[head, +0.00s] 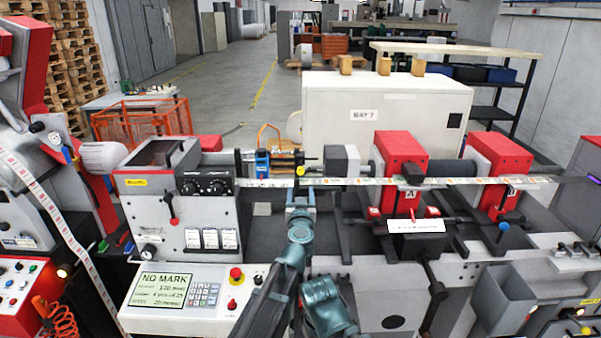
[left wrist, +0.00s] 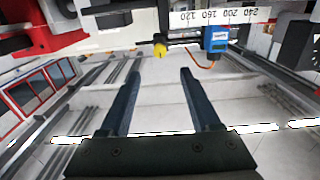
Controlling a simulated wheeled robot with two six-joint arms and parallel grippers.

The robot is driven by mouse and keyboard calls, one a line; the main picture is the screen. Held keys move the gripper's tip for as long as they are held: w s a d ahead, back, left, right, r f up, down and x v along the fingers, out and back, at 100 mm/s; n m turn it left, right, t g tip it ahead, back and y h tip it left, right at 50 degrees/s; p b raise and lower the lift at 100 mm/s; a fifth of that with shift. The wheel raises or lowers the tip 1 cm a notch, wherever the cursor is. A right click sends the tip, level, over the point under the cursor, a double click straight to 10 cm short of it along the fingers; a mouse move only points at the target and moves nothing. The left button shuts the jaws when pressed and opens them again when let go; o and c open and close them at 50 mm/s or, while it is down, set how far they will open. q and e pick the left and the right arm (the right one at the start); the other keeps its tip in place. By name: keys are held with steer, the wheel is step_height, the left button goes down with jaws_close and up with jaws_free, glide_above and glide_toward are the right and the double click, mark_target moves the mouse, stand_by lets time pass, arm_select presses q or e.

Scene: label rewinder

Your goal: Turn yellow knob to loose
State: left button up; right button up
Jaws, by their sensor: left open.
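The small yellow knob (head: 312,158) shows in the head view to the right of the blue sensor block (head: 262,162), just above the label strip. In the left wrist view the yellow knob (left wrist: 160,50) is at the top middle, with the blue block (left wrist: 216,38) to its right. My left gripper (head: 301,193) is below the strip in the head view, small and partly hard to make out. In the left wrist view the left gripper (left wrist: 161,68) is open and empty. The knob appears just past its fingertips, between them in the picture, with no contact visible. My right gripper is not in view.
The label strip (head: 345,182) runs across the machine. Red clamp blocks (head: 401,157) stand to the right. The control panel (head: 180,290) reading NO MARK is at lower left. A numbered scale (left wrist: 240,15) lies close above the blue block in the left wrist view.

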mark_target(301, 172)
arm_select(q)
steer(key=w, duration=1.4)
steer(key=shift+s, duration=0.1)
jaws_close()
